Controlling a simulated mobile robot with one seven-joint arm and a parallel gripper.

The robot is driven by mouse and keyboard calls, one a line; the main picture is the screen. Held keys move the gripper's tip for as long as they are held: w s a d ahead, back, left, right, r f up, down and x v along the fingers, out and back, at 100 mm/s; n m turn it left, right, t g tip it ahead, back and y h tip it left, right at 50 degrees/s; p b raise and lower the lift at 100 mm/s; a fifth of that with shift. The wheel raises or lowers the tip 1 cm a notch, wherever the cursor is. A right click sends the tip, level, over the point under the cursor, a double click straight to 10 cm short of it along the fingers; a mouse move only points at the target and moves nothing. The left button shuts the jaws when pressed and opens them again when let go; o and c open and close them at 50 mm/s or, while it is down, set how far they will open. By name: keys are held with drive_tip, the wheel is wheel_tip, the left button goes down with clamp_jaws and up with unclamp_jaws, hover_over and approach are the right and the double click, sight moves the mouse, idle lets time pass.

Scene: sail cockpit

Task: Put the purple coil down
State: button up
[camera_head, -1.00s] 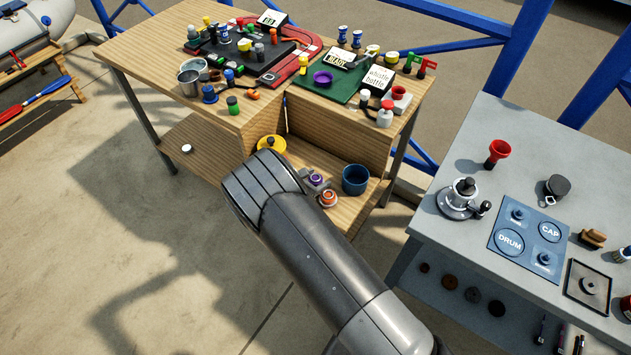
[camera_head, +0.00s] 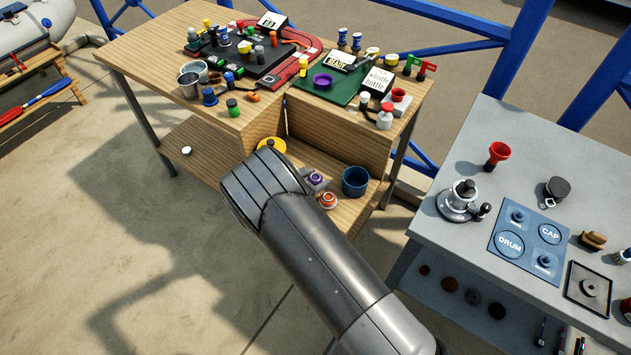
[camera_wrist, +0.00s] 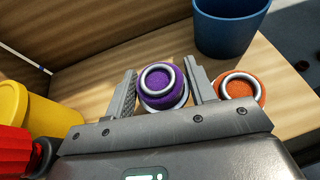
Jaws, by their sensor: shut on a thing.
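The purple coil (camera_wrist: 155,84), with a silver ring on top, is between the two fingers of my gripper (camera_wrist: 160,72) in the wrist view. My gripper is shut on it. In the head view the purple coil (camera_head: 316,179) shows just past the end of my arm, over the lower shelf (camera_head: 350,217) of the wooden bench. An orange coil (camera_wrist: 241,90) with a similar ring sits close to the right of my right finger. I cannot tell whether the purple coil touches the shelf, as its underside is hidden.
A blue tub (camera_wrist: 229,30) stands behind the orange coil. A yellow pot (camera_wrist: 36,112) is at the left, beside a red thing (camera_wrist: 14,150). The bench top above holds many small objects and a green mat (camera_head: 337,91). A grey table (camera_head: 520,160) stands at the right.

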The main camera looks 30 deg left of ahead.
wheel_tip(320, 180, up, 3)
drive_tip(key=shift+f, duration=0.1)
drive_tip(key=w+d+r, duration=0.3)
drive_tip(key=d+r, duration=0.4)
drive_tip(key=d, duration=0.4)
wheel_tip(320, 180, up, 24)
drive_tip(key=w, duration=0.1)
drive_tip(key=w+d+m+g+h, duration=0.2)
drive_tip(key=w+d+m+h, duration=0.3)
drive_tip(key=w+d, duration=1.35)
drive_tip(key=w+d+m+g+h, duration=0.1)
drive_tip(key=w+d, duration=0.3)
drive_tip(key=d, duration=0.5)
drive_tip(key=w+d+m+g+h, duration=0.15)
drive_tip(key=w+d, duration=0.25)
drive_tip(key=d, duration=0.4)
drive_tip(key=w+d+m+g+h, duration=0.1)
drive_tip(key=w+d+m, duration=0.1)
drive_tip(key=w+d, duration=0.5)
hover_over(510, 130)
drive_tip(key=shift+n, duration=0.25)
drive_tip(key=f, duration=1.1)
drive_tip(key=shift+d+f, duration=0.2)
drive_tip(key=shift+f, duration=0.15)
drive_tip(key=shift+w+a+f+h, duration=0.1)
drive_tip(key=shift+a+h, duration=0.05)
drive_tip(key=shift+h, duration=0.1)
drive_tip(key=shift+f, duration=0.25)
wheel_tip(510, 130, down, 4)
drive_tip(key=shift+r, duration=0.25)
